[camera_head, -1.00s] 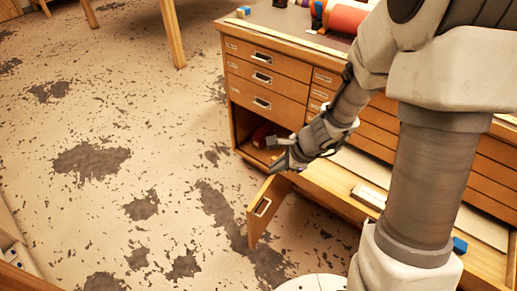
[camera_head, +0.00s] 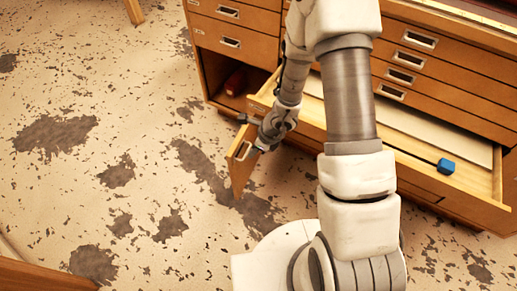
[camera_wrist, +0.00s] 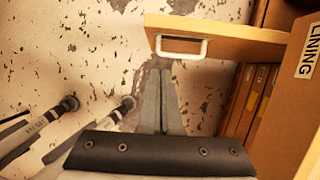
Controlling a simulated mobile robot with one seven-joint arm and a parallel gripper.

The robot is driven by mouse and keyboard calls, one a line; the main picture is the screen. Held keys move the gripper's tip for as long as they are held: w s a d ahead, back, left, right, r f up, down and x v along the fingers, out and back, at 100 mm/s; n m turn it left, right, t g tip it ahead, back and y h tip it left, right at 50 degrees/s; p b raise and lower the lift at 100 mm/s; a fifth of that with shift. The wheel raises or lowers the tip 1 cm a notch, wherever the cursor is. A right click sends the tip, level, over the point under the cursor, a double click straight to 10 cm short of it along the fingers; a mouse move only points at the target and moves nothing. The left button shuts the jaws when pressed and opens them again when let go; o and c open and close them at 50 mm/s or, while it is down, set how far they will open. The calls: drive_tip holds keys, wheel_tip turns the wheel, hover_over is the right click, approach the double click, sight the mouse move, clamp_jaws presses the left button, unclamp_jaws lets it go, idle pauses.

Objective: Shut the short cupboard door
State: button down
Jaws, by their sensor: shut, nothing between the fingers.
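The short cupboard door (camera_head: 242,160) is a wooden panel at the lower left of the wooden cabinet, swung open and standing out over the floor. In the wrist view the door (camera_wrist: 228,38) crosses the top, with its pale rectangular handle (camera_wrist: 181,46) towards me. My gripper (camera_head: 243,119) is beside the door's upper part. In the wrist view my gripper (camera_wrist: 162,72) has its two grey fingers together and empty, their tips just below the handle in the picture. I cannot tell whether they touch the door. The cupboard opening (camera_head: 222,75) shows behind, with a dark red object (camera_head: 235,82) inside.
A long low drawer (camera_head: 465,182) stands pulled out to the right of the door, with a blue block (camera_head: 446,166) at it. Closed drawers (camera_head: 230,38) lie above the opening. The worn floor (camera_head: 110,215) is clear to the left. A wooden edge (camera_head: 40,275) is at lower left.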

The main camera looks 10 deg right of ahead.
sight(235, 156)
drive_tip(key=shift+w+a+f, duration=0.25)
drive_tip(key=shift+w+a, duration=0.15)
drive_tip(key=shift+a, duration=0.25)
drive_tip(key=shift+w+a+f, duration=0.25)
drive_tip(key=shift+w+a, duration=0.15)
drive_tip(key=shift+a, duration=0.3)
drive_tip(key=shift+w+a+f, duration=0.25)
drive_tip(key=shift+w+a, duration=0.15)
drive_tip(key=shift+a, duration=0.25)
drive_tip(key=shift+a, duration=0.1)
